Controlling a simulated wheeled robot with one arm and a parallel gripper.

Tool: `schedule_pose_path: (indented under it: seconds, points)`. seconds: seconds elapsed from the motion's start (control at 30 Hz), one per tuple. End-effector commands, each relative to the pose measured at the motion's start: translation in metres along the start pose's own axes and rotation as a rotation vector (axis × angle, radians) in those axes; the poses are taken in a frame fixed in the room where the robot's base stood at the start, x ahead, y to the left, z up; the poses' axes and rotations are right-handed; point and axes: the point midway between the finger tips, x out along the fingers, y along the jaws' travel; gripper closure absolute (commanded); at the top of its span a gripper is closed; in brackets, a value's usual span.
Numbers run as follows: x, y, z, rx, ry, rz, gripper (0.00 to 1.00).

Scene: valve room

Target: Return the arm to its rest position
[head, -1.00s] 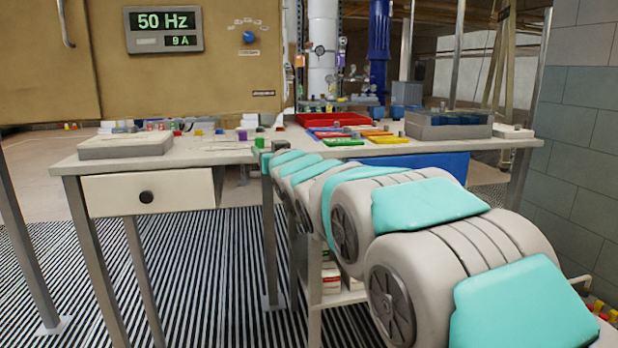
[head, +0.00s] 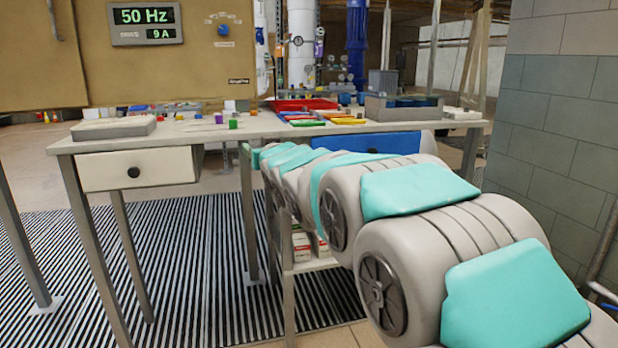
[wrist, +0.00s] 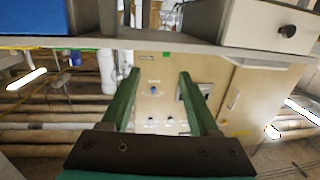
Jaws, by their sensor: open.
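My arm (head: 400,215), grey with teal pads, reaches from the lower right of the head view toward the workbench. My gripper (head: 252,158) is at its far end, by the front edge of the bench, small and partly hidden by the arm. In the wrist view my gripper (wrist: 158,75) shows two green fingers set wide apart with nothing between them. The wrist picture is upside down, with the bench edge above the fingertips and the tan panel beyond them.
The workbench (head: 185,137) carries coloured trays and small items. Its white drawer (head: 137,168) and blue drawer (head: 365,142) are shut. A block wall (head: 555,130) stands at right. A shelf with boxes (head: 302,246) is beneath the arm. Striped floor matting (head: 215,235) lies left.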

Motion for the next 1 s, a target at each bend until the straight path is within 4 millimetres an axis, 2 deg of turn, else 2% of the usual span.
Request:
schedule_pose_path:
  seconds: [0.23, 0.37, 0.47, 0.57, 0.67, 0.8, 0.97, 1.0]
  points:
    - [-0.025, 0.030, 0.032, 0.004, -0.121, 0.064, 0.39]
    - [-0.045, 0.049, 0.057, 0.009, -0.214, 0.107, 0.39]
    - [-0.068, 0.067, 0.081, 0.016, -0.303, 0.146, 0.39]
    - [-0.100, 0.084, 0.112, 0.028, -0.416, 0.189, 0.39]
    - [-0.145, 0.102, 0.149, 0.048, -0.559, 0.237, 0.39]
    - [-0.224, 0.118, 0.206, 0.087, -0.787, 0.294, 0.39]
    - [-0.321, 0.116, 0.262, 0.145, -1.039, 0.329, 0.39]
    - [-0.346, 0.113, 0.275, 0.163, -1.104, 0.333, 0.39]
